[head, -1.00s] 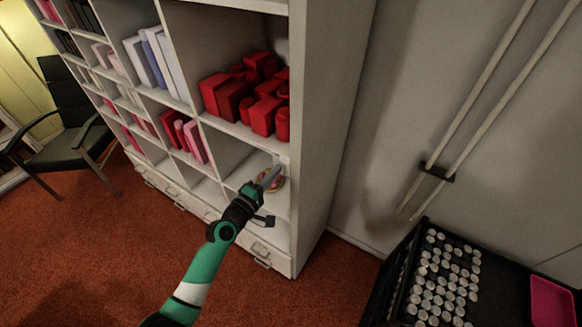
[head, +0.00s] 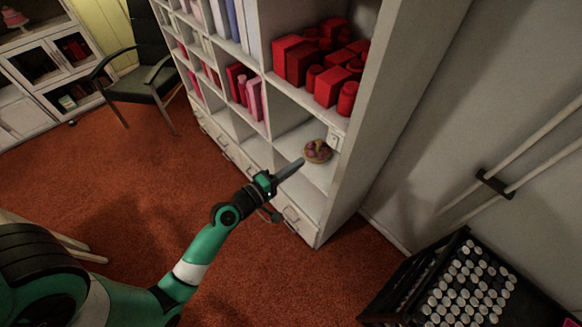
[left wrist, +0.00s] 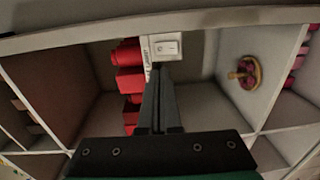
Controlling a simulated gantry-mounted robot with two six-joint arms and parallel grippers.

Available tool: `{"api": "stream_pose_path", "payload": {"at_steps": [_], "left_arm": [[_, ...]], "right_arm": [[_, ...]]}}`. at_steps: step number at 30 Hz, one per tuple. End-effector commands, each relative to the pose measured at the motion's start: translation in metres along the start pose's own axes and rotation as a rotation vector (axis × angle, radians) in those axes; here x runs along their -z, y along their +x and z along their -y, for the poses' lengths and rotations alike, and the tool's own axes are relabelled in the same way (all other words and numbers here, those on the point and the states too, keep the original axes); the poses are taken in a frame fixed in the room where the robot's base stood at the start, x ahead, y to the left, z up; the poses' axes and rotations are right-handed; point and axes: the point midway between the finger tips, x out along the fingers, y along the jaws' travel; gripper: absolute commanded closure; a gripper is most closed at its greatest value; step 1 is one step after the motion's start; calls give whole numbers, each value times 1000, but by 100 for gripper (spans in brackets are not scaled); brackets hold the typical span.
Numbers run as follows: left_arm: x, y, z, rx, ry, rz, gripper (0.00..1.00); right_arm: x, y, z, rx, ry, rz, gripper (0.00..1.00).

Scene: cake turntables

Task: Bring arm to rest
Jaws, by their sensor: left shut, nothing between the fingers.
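My left gripper (head: 290,171) is shut and empty. Its green and white arm comes in from the lower left in the head view. The fingertips are in front of a lower compartment of the white shelf unit (head: 345,185), apart from the small round cake-like item (head: 317,151) on the compartment floor. In the left wrist view the closed fingers (left wrist: 158,75) point toward a white switch (left wrist: 168,47), and the round item (left wrist: 243,72) shows to the right. My right gripper is not in view.
Red boxes and cylinders (head: 325,62) fill the compartment above. A dark crate (head: 455,290) of white-capped items stands at the lower right. A chair (head: 145,85) stands at the upper left. Open orange carpet (head: 150,190) lies between.

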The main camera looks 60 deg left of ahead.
Motion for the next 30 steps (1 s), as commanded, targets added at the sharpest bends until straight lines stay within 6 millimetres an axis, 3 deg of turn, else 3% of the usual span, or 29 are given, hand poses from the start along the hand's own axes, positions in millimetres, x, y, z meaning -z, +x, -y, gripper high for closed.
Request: {"api": "stream_pose_path", "payload": {"at_steps": [6,25,28,30], "left_arm": [[0,-15,-1,-1,-1,0,100],[-7,-13,-2,-4,1,17,100],[-26,4,-28,-58,20,71,100],[-47,21,-64,-136,43,123,100]], "right_arm": [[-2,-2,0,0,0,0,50],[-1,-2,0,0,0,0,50],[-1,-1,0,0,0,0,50],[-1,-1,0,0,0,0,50]]}}
